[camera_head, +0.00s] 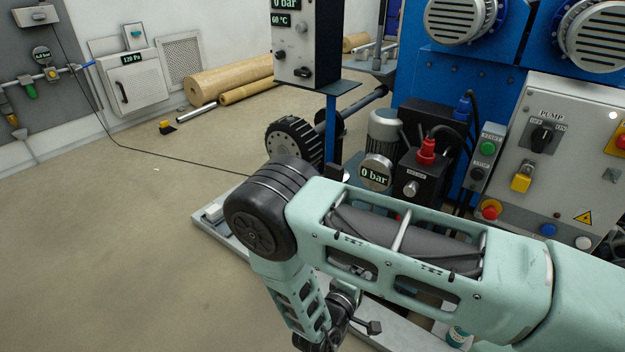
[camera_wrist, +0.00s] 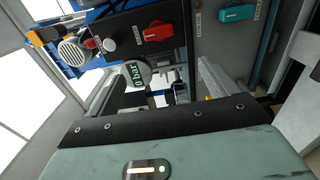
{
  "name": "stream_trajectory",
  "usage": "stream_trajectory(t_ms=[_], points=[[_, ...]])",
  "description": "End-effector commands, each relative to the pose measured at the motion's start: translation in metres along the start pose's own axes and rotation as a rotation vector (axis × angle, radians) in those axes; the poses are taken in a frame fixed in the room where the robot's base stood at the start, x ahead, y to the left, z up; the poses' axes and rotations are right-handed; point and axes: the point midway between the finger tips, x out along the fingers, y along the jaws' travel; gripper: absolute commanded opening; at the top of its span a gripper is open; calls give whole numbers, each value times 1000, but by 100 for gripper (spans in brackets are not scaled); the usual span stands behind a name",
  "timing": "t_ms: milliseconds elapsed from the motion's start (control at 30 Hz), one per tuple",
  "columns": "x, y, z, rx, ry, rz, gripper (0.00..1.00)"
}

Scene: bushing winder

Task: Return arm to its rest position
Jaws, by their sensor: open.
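My arm stretches in from the right in the head view and bends down at a dark elbow joint, in front of the blue machine (camera_head: 440,72). Its wrist end hangs near the bottom edge of that view, where the fingers cannot be made out clearly. In the wrist view my gripper (camera_wrist: 158,98) has its two fingers spread apart, with nothing held between them. Beyond them are a gauge reading 0 bar (camera_wrist: 138,75), a red handle (camera_wrist: 158,31) and a teal handle (camera_wrist: 236,12).
The control panel (camera_head: 570,120) with PUMP knob and buttons stands at right, behind my arm. Open floor (camera_head: 120,240) lies at left, crossed by a thin cable.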

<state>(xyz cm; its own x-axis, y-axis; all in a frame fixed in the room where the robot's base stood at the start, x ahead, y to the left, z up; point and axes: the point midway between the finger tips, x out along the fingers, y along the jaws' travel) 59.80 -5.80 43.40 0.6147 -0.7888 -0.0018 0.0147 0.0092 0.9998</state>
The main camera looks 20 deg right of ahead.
Motion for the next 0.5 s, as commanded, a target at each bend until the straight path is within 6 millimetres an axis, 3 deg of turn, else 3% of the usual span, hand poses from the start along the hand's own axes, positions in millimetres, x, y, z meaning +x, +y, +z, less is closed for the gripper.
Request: stream_trajectory(t_ms=[133,267,367,500], points=[[-1,1,-8,36,9,-51,85],[-10,3,-38,173,49,-246,85],[-29,10,-72,318,93,-474,85],[-70,35,-113,483,151,-804,85]])
